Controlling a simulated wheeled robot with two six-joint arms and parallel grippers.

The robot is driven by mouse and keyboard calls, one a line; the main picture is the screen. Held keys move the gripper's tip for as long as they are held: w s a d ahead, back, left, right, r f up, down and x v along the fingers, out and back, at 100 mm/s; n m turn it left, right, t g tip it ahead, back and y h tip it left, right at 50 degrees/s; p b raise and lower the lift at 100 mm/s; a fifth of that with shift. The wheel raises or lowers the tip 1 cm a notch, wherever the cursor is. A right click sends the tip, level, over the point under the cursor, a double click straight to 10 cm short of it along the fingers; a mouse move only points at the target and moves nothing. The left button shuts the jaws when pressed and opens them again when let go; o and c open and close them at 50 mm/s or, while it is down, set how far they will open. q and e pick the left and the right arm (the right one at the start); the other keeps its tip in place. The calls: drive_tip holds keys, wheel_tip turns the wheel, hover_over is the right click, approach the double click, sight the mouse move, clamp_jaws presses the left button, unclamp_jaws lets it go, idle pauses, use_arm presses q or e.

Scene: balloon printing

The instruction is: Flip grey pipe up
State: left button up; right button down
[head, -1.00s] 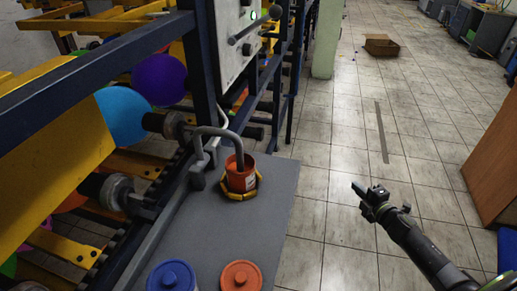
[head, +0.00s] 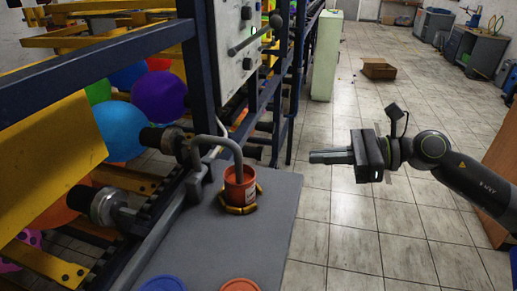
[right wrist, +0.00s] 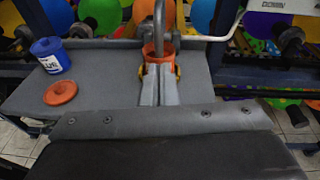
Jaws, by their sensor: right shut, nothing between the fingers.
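The grey pipe (head: 226,144) arches from the machine's side and bends down into an orange-red bucket (head: 239,190) on the grey table. In the right wrist view the pipe (right wrist: 159,18) drops into the bucket (right wrist: 151,51), straight beyond my fingers. My right gripper (head: 314,157) is shut and empty. It points left toward the pipe and bucket, over the floor right of the table, apart from both. In the right wrist view its closed fingers (right wrist: 158,84) overlap the bucket's lower part. The pipe's lower end is hidden inside the bucket. My left gripper is not in view.
A yellow ring holder (head: 240,209) surrounds the bucket's base on the grey table (head: 270,230). An orange lid (right wrist: 60,92) and a blue container (right wrist: 51,55) stand nearby. The machine frame (head: 204,100) with balloons rises at the left. Floor on the right is open.

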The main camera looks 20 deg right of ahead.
drive_tip(key=shift+a, duration=0.15)
drive_tip(key=r+p+x, duration=0.2)
drive_tip(key=p+x, duration=0.3)
drive_tip(key=x, duration=0.7)
drive_tip(key=shift+w+a+r, duration=0.3)
drive_tip(key=shift+a+r, duration=0.05)
drive_tip(key=shift+a, duration=0.15)
idle(0.3)
